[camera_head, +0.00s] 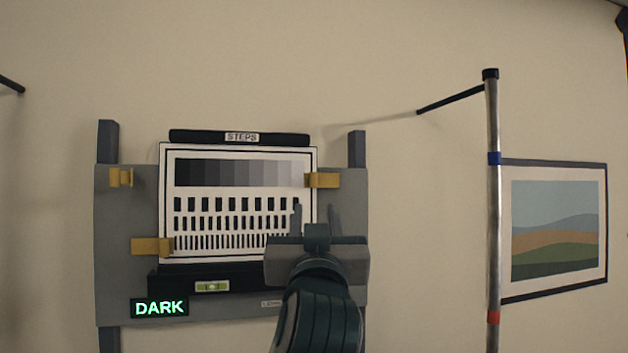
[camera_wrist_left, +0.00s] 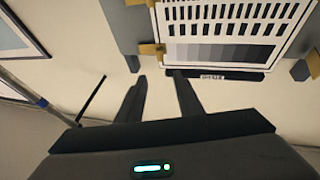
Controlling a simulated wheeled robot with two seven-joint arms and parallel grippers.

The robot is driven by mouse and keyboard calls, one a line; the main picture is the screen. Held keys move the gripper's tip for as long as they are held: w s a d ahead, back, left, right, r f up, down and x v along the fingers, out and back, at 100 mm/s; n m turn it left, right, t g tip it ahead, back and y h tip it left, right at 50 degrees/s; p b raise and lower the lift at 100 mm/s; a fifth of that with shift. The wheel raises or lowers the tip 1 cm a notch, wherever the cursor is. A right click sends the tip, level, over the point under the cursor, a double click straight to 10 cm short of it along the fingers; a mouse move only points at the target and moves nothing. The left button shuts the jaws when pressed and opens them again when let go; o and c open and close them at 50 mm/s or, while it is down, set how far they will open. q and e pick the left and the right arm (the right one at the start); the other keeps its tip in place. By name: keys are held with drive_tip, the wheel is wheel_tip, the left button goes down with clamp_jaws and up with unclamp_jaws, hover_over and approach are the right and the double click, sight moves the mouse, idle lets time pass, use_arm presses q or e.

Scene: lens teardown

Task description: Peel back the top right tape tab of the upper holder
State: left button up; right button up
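The top right tape tab (camera_head: 322,180) is yellow and lies across the right edge of the step chart (camera_head: 168,210), under the upper holder (camera_head: 280,139), a black bar labelled STEPS. It also shows in the left wrist view (camera_wrist_left: 150,48), where the scene looks upside down. My left gripper (camera_head: 315,208) is open and empty, its fingers pointing up just below this tab. In the left wrist view the gripper (camera_wrist_left: 160,76) shows a clear gap between its fingers, apart from the tab. My right gripper is not in view.
The top left tab (camera_head: 120,177) sits clear of the chart's edge; the bottom left tab (camera_head: 152,246) overlaps it. Another tab (camera_wrist_left: 135,2) shows at the wrist view's top edge. A pole (camera_head: 493,220) and framed picture (camera_head: 555,230) stand right. A DARK sign (camera_head: 160,308) is lower left.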

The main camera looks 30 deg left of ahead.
sight(314, 179)
use_arm(q)
drive_tip(key=p+x, duration=0.8)
drive_tip(key=x, duration=0.7)
drive_tip(key=shift+w+a+r, duration=0.1)
drive_tip(key=shift+w, duration=0.15)
drive_tip(key=shift+w+a+r+p, duration=0.15)
drive_tip(key=shift+w+a+p, duration=0.25)
drive_tip(key=shift+w+p, duration=0.15)
drive_tip(key=shift+w, duration=0.1)
drive_tip(key=shift+c, duration=0.6)
clamp_jaws()
